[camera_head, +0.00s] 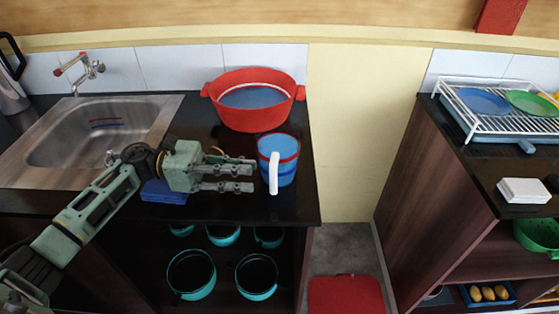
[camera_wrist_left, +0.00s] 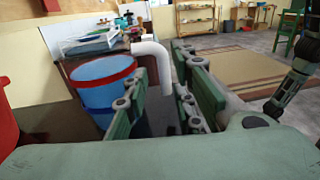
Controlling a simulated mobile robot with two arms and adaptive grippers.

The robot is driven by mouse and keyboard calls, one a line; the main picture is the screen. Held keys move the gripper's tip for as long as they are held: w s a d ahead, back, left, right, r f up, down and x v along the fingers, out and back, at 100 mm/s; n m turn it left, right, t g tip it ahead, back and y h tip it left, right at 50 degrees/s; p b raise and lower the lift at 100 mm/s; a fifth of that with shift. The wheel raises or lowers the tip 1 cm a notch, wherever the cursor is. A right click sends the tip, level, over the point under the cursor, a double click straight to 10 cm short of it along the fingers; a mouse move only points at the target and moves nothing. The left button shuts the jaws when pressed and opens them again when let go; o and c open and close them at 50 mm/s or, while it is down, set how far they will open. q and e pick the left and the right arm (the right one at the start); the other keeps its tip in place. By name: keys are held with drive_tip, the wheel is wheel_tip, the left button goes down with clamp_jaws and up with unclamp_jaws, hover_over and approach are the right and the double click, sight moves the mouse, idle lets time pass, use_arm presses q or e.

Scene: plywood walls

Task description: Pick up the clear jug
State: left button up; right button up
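The jug (camera_head: 286,152) stands upright near the right end of the dark counter. It looks see-through blue with a red band and a white handle (camera_head: 273,173) facing my left gripper. My left gripper (camera_head: 254,175) is open and empty, with its fingers level and pointing at the jug from the left. In the left wrist view the jug (camera_wrist_left: 98,82) is beyond the left finger, and the white handle (camera_wrist_left: 158,58) shows between the spread fingers, apart from them. A greenish arm at the right edge of that view looks like my right arm; its gripper (camera_wrist_left: 273,108) is too small to read.
A red pot (camera_head: 253,115) stands just behind the jug. A blue item (camera_head: 164,192) lies under my left wrist, and a sink (camera_head: 95,137) is at left. Teal pots (camera_head: 191,273) sit on the shelf below. A gap separates the dish-rack counter (camera_head: 480,170).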

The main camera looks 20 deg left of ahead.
sight(273, 170)
use_arm(q)
drive_tip(key=d+p, duration=0.1)
drive_tip(key=d, duration=0.1)
drive_tip(key=d+p, duration=0.1)
drive_tip(key=d, duration=0.1)
drive_tip(key=d+p, duration=0.1)
drive_tip(key=d, duration=0.1)
drive_tip(key=shift+w+d+r+p, duration=0.1)
drive_tip(key=shift+w+r+p, duration=0.1)
drive_tip(key=shift+w+p, duration=0.15)
drive_tip(key=shift+d+f, duration=0.1)
drive_tip(key=shift+d, duration=0.3)
drive_tip(key=shift+w+f, duration=0.1)
clamp_jaws()
use_arm(e)
drive_tip(key=r, duration=0.4)
drive_tip(key=shift+s, duration=0.25)
use_arm(q)
drive_tip(key=shift+w, duration=0.1)
